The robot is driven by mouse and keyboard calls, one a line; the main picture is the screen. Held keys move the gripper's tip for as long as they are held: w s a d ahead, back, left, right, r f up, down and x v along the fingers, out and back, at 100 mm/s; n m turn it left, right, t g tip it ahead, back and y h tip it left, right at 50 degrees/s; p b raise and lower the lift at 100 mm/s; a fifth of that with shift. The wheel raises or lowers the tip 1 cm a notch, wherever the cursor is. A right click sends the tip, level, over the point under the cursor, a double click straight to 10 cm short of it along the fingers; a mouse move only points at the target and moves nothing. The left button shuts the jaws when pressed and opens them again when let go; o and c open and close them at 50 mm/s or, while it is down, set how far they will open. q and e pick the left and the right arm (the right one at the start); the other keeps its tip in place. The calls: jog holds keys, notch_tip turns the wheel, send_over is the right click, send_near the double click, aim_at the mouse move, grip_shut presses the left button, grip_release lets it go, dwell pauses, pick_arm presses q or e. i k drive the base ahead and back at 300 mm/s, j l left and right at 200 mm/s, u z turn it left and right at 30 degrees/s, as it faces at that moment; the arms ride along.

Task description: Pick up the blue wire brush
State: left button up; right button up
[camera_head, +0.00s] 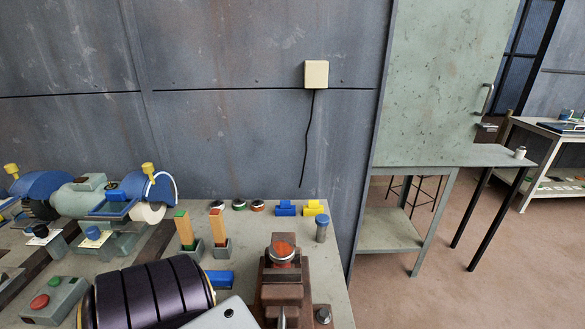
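Two small blocks, one blue (285,208) and one yellow (313,208), lie side by side at the back right of the grey workbench (338,262). The blue one may be the blue wire brush, but bristles are too small to make out. Another blue object (220,279) lies nearer, partly hidden behind a dark ribbed cylinder, and I cannot tell what it is. Neither of my grippers shows in the head view. A pale grey rounded part at the bottom edge may be mine.
A dark ribbed cylinder (150,293) and a brown vise (283,285) stand at the front. Bench grinders (85,195) stand left. Two wooden-handled tools (184,230) (217,224) stand in grey holders. A wall rises behind.

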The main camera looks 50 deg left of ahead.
aim_at(224, 280)
jog(key=u, duration=2.45)
